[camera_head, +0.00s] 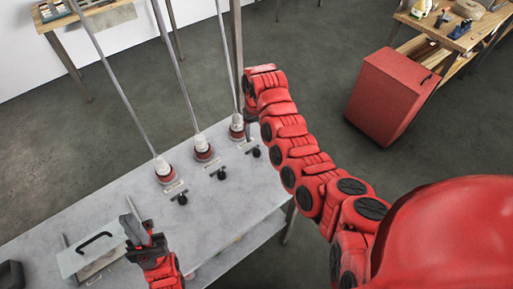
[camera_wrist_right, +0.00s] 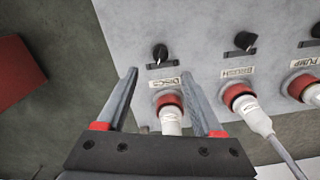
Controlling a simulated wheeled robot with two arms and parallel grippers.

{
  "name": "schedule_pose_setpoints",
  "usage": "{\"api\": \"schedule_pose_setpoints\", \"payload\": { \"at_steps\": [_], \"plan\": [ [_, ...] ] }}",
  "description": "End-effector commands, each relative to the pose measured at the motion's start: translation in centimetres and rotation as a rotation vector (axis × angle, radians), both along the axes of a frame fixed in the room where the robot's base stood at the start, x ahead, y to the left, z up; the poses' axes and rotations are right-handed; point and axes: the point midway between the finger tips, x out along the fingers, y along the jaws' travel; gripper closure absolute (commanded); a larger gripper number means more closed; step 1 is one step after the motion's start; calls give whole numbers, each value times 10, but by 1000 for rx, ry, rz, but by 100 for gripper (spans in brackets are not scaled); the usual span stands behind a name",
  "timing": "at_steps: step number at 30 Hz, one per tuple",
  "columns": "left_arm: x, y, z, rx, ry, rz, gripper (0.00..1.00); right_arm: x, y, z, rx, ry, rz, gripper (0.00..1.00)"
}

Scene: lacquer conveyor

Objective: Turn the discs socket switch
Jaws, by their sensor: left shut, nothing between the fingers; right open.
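The discs socket switch (camera_wrist_right: 160,54) is a black knob above the "DISCS" label (camera_wrist_right: 164,83) in the right wrist view. Below the label is the red discs socket (camera_wrist_right: 170,101) with a white plug (camera_wrist_right: 171,122) in it. In the head view this switch (camera_head: 256,152) is the rightmost of three. My right gripper (camera_wrist_right: 160,79) is open and empty, its fingers to either side of the plug and label. The knob lies beyond the fingertips, apart from them. My left gripper (camera_head: 131,211) is shut and empty at the lower left.
The brush switch (camera_wrist_right: 244,40) and pump switch (camera_wrist_right: 316,31) sit beside it on the grey panel (camera_head: 110,195), each with a plugged socket. Cables rise from the plugs. A grey box with a black handle (camera_head: 92,252) is near my left gripper. A red cabinet (camera_head: 388,95) stands at right.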

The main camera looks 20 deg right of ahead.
Motion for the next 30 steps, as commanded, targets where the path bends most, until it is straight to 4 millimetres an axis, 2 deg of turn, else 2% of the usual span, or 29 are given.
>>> {"api": "schedule_pose_setpoints", "payload": {
  "at_steps": [1,6,13,16,22,30],
  "plan": [
    [0,0,11,0,-1,0,100,-3,1,-6,2,11,2,32],
    [0,0,19,0,0,0,100,-1,1,-33,1,4,3,32],
    [0,0,22,0,0,0,100,-1,1,-63,0,2,4,32],
    [0,0,17,0,0,0,100,-1,1,-79,-1,3,6,32],
    [0,0,14,0,-1,0,100,0,1,-92,0,-1,3,32],
    [0,0,14,0,0,0,100,0,1,-94,1,-2,1,32]
  ]
}}
